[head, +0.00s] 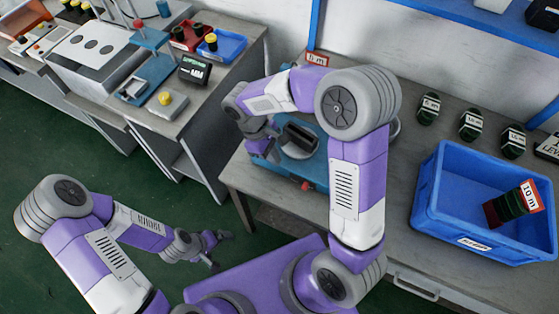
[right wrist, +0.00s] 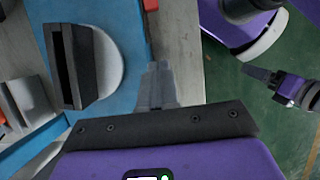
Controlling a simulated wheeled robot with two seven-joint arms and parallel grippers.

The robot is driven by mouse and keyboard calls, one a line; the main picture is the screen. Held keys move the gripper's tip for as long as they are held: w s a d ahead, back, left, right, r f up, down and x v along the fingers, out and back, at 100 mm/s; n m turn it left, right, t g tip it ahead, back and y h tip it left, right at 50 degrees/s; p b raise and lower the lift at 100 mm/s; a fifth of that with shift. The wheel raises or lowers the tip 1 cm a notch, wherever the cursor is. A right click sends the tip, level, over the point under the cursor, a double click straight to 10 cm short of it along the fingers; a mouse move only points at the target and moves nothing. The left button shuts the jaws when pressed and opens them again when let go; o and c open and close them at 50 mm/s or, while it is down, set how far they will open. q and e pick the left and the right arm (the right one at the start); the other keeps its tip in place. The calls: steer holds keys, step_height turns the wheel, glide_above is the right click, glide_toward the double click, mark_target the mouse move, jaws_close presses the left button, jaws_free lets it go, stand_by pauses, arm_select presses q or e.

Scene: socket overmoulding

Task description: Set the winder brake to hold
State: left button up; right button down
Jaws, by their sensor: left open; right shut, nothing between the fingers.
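The winder (head: 318,172) is a blue unit on the bench, with a black spool part and a pale disc on top. A small red knob (head: 306,185) sits at its front edge; I cannot tell whether it is the brake or how it is set. A red part (right wrist: 151,5) shows at the blue edge in the right wrist view. My right gripper (head: 272,132) is at the winder's left side, partly hidden; its closed, empty fingers (right wrist: 157,82) lie over the blue edge. My left gripper (head: 220,251) is open and empty over the floor.
A blue bin (head: 440,200) with a "10 m" labelled coil (head: 512,205) stands at right. Several dark coils (head: 470,124) lie behind it. A side bench at left holds a scale (head: 194,70), a yellow button (head: 166,98) and trays. Green floor lies between the benches.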

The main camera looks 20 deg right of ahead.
mark_target(305, 186)
steer(key=b+x, duration=0.2)
steer(key=x, duration=0.6)
steer(key=shift+s+d+f+b, duration=0.25)
steer(key=shift+s+d+b, duration=0.2)
steer(key=shift+s+d, duration=0.9)
steer(key=shift+s, duration=0.25)
